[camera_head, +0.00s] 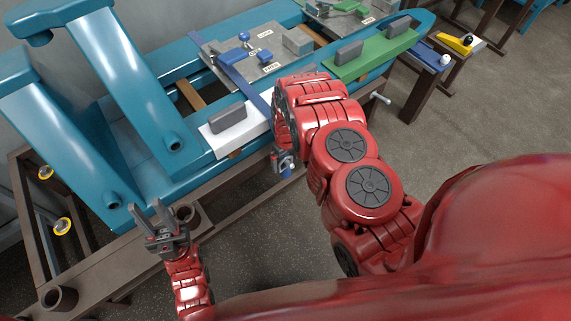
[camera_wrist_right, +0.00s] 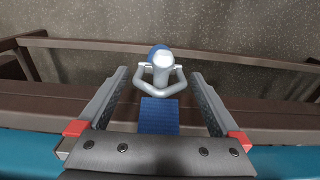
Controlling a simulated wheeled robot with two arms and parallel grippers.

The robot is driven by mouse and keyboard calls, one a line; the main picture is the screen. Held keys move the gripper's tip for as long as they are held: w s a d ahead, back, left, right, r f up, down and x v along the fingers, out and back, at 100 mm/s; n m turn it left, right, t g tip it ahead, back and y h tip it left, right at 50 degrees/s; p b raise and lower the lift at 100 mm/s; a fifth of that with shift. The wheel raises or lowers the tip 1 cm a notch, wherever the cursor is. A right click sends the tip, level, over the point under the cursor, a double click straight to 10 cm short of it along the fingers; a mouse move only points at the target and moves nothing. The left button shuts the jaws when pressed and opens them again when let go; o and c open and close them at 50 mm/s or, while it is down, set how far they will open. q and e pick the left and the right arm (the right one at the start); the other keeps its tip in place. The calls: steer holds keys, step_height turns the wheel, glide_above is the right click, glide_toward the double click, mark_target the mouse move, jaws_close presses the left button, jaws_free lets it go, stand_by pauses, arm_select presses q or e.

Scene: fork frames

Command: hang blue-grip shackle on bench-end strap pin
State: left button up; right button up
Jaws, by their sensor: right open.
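The grey metal shackle (camera_wrist_right: 177,85) is between my right fingers in the right wrist view, its curved arms beside a silver round-ended piece that looks like the pin (camera_wrist_right: 163,66). Whether it hangs on that pin I cannot tell. A blue textured strip (camera_wrist_right: 160,116) lies just below it; a blue rounded part shows behind. My right gripper (camera_wrist_right: 158,100) is open, with a gap on both sides of the strip. In the head view the right gripper (camera_head: 285,160) is at the bench's front edge, mostly hidden by its wrist. My left gripper (camera_head: 163,226) is open and empty.
A blue strap (camera_head: 240,78) crosses the teal bench (camera_head: 190,160) to its front edge. A white block with a grey handle (camera_head: 232,132) and a green one (camera_head: 375,55) sit on the bench. A brown rail (camera_head: 110,262) runs below.

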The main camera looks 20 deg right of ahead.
step_height(320, 180, up, 13)
steer(key=p, duration=0.8)
steer(key=shift+s, duration=0.15)
